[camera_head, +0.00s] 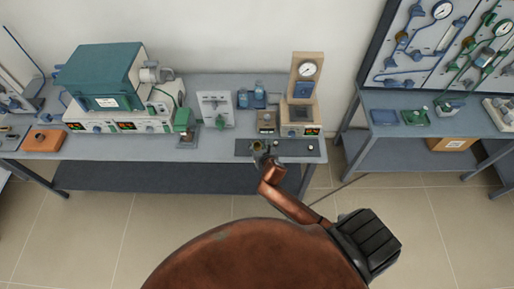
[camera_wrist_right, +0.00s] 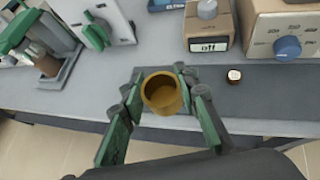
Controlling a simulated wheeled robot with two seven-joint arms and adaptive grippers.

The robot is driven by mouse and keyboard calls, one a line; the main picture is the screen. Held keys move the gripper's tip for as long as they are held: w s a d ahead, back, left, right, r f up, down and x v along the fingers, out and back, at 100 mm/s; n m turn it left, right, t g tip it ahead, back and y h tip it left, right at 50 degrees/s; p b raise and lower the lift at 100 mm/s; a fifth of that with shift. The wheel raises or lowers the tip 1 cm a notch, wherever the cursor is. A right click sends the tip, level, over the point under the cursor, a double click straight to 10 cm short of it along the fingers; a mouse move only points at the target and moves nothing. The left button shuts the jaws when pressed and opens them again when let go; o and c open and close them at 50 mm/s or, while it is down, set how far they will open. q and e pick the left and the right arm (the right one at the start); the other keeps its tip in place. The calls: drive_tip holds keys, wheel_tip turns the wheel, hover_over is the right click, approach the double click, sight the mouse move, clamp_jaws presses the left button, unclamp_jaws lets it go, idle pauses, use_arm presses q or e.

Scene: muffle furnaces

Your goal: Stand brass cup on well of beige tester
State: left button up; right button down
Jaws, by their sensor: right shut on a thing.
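The brass cup (camera_wrist_right: 162,92) sits between the green-padded fingers of my right gripper (camera_wrist_right: 160,108), its open mouth facing the wrist camera. In the head view the right gripper (camera_head: 262,151) is shut on the cup (camera_head: 258,145) at the dark mat's front-left part. Whether the cup touches the mat cannot be told. A beige tester (camera_head: 303,115) with a round gauge on a tall back panel stands behind and right of the cup; its knobbed front shows in the wrist view (camera_wrist_right: 288,28). Its well cannot be made out. My left gripper is not in view.
A small beige unit reading "off" (camera_wrist_right: 208,30) stands just behind the cup. A small round white-topped piece (camera_wrist_right: 234,76) lies on the dark mat (camera_head: 290,154).

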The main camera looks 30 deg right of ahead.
sight(257, 144)
drive_tip(key=w+f, duration=0.1)
drive_tip(key=w+d+f, duration=0.1)
drive_tip(key=f, duration=0.1)
drive_tip(key=f+b, duration=0.1)
drive_tip(key=shift+w+d+f, duration=0.25)
drive_tip(key=shift+w+d, duration=0.1)
drive_tip(key=shift+w, duration=0.05)
drive_tip(key=shift+w+d+f, duration=0.2)
drive_tip(key=shift+w+f, duration=0.1)
drive_tip(key=shift+f, duration=0.1)
drive_tip(key=shift+w+f+b, duration=0.1)
drive_tip(key=shift+f+b, duration=0.25)
drive_tip(key=shift+f, duration=1.3)
drive_tip(key=shift+d, duration=0.1)
drive_tip(key=shift+f, duration=0.2)
drive_tip(key=c, duration=1.5)
unclamp_jaws()
drive_tip(key=shift+r, duration=0.15)
